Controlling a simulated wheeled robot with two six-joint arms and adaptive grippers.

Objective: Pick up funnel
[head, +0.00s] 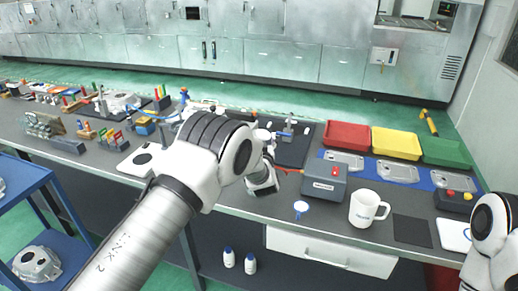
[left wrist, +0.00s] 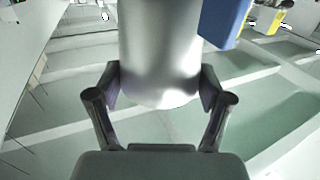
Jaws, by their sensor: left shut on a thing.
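My left gripper (head: 262,184) is over the front edge of the bench in the head view. In the left wrist view its two fingers (left wrist: 160,98) are shut on a smooth, shiny grey metal thing (left wrist: 160,50) with a rounded end. Its far part runs out of the picture, so I cannot tell its full shape or whether it is the funnel. In the head view my own arm and gripper hide it. A small pale-blue and white piece (head: 301,207) with a round top is at the bench's front edge, right of the gripper. My right gripper is not in view.
A grey box (head: 324,187) and a white mug (head: 366,212) stand close to the right. Red (head: 347,137), yellow (head: 396,144) and green (head: 446,153) trays are behind them. A blue cart (head: 55,185) stands at the left. Castings and tools crowd the bench's left.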

